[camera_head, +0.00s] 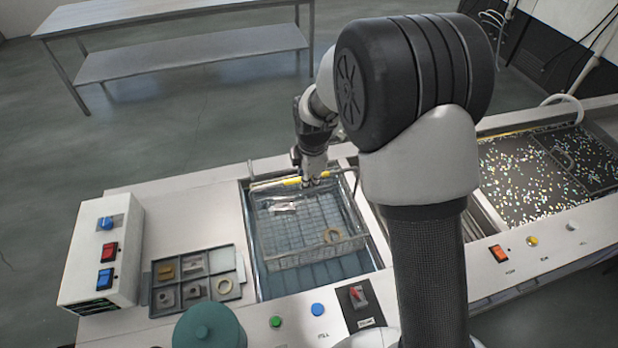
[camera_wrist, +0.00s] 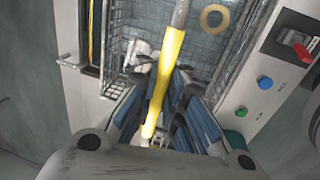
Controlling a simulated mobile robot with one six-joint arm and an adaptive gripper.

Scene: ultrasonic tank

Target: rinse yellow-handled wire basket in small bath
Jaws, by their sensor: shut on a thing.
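The wire basket (camera_head: 318,250) is a grey mesh basket with a yellow handle (camera_wrist: 167,75). It hangs or rests within the outline of the small bath (camera_head: 340,272), which holds bluish water; I cannot tell how deep it sits. A tan ring (camera_head: 332,236) and a pale metal part (camera_head: 284,207) lie in the basket; the ring (camera_wrist: 214,18) also shows in the wrist view. My gripper (camera_head: 314,181) is at the basket's far side, its fingers closed around the yellow handle, as the wrist view (camera_wrist: 160,112) shows.
A grey compartment tray (camera_head: 235,262) with small parts stands left of the bath, beside a switch box (camera_head: 112,250). A teal round container (camera_head: 208,326) is at the front. Buttons and a red knob (camera_head: 357,294) line the front edge. A speckled tank (camera_head: 540,170) is at right.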

